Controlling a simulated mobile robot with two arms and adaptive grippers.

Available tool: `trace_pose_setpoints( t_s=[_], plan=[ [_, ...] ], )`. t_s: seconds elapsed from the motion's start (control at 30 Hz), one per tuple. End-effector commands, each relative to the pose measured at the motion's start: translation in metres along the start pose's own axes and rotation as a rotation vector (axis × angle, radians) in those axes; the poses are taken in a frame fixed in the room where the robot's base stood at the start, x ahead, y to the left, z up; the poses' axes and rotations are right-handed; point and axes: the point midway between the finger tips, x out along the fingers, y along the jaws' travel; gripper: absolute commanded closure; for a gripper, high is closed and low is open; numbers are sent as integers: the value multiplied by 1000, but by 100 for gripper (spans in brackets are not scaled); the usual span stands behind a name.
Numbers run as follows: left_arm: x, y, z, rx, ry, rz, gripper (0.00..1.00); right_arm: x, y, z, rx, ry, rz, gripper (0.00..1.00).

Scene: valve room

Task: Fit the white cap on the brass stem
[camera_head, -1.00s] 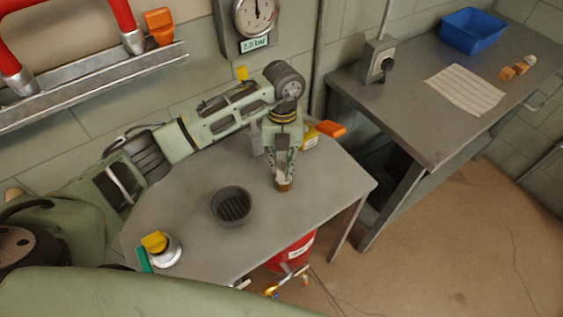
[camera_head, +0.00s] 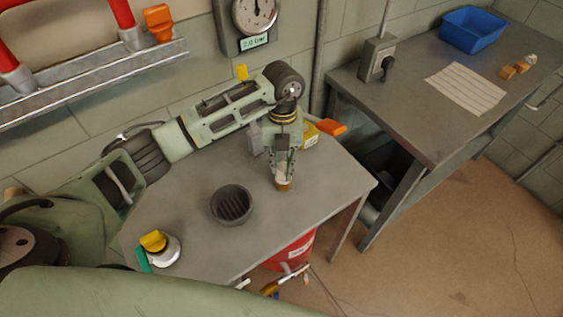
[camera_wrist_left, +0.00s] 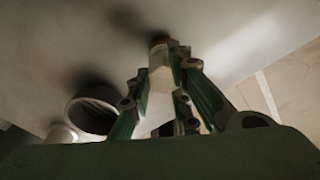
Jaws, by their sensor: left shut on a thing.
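My left gripper (camera_head: 282,178) points down over the right part of the near grey table. It is shut on the white cap (camera_head: 281,171), which shows between its fingers. The brass stem (camera_head: 285,186) shows as a small brown-gold piece directly below the cap. In the left wrist view, the pale cap (camera_wrist_left: 160,77) sits between the green fingers, with the brass stem (camera_wrist_left: 159,41) at its far end. The cap and stem look in line and very close or touching; how far the cap sits over the stem is hidden. My right gripper is not in view.
A dark slotted round cup (camera_head: 232,205) stands left of the gripper on the table (camera_head: 205,250). A yellow-topped white fitting (camera_head: 160,246) is at the front left. A yellow box (camera_head: 310,135) and an orange handle (camera_head: 332,128) are behind the gripper. A red container (camera_head: 293,252) is below.

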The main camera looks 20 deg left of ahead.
Motion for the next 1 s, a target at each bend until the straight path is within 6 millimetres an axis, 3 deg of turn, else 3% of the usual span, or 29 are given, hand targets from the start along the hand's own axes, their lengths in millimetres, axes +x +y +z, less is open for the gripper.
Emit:
trace_pose_setpoints(
  t_s=[0.07,0.1,0.33,0.57,0.73,1.0],
  plan=[
    [0,0,0,0,0,0,100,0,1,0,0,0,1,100],
    [0,0,0,0,0,0,81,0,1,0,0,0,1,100],
    [0,0,0,0,0,0,61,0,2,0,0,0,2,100],
    [0,0,0,0,0,0,60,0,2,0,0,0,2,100],
    [0,0,0,0,0,0,45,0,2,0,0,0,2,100],
    [0,0,0,0,0,0,44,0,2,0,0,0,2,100]
  ],
)
